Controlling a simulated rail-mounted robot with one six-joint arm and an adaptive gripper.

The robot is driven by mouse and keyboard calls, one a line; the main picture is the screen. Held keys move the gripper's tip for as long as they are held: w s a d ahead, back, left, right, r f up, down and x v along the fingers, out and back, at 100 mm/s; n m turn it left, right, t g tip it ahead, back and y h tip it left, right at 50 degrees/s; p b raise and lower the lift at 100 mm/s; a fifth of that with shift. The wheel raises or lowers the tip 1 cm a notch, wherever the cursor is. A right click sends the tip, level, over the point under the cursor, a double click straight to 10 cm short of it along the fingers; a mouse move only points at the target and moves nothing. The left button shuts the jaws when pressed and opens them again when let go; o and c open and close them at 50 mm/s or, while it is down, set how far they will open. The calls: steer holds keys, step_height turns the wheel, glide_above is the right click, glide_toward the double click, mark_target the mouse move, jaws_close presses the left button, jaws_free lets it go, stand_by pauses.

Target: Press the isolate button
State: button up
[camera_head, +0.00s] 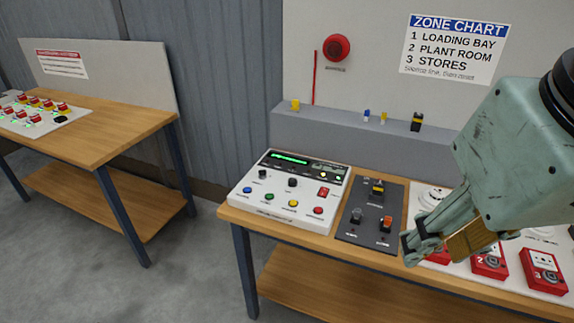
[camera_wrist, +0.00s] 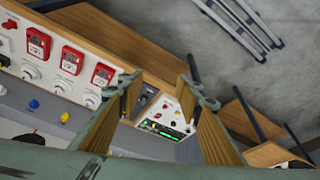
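A white control panel (camera_head: 290,190) lies on the wooden bench, with a green-lit display, black knobs, a red rocker switch (camera_head: 323,192) and a front row of blue (camera_head: 247,190), green (camera_head: 269,197), yellow (camera_head: 293,203) and red (camera_head: 318,210) buttons. Beside it is a dark plate (camera_head: 368,215) with several switches. The labels are too small to read, so I cannot tell which control is the isolate button. My gripper (camera_head: 432,247) is right of the dark plate, above the bench. Its wood-coloured fingers are apart and empty in the wrist view (camera_wrist: 162,85), the white panel (camera_wrist: 170,118) showing between them.
Red call points (camera_head: 490,262) and white round devices stand on a board at the right of the bench. A grey ledge (camera_head: 340,130) with small coloured items runs behind. A second bench (camera_head: 90,130) with red-and-yellow controls stands at the left, across open floor.

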jaws_close()
stand_by(1.3)
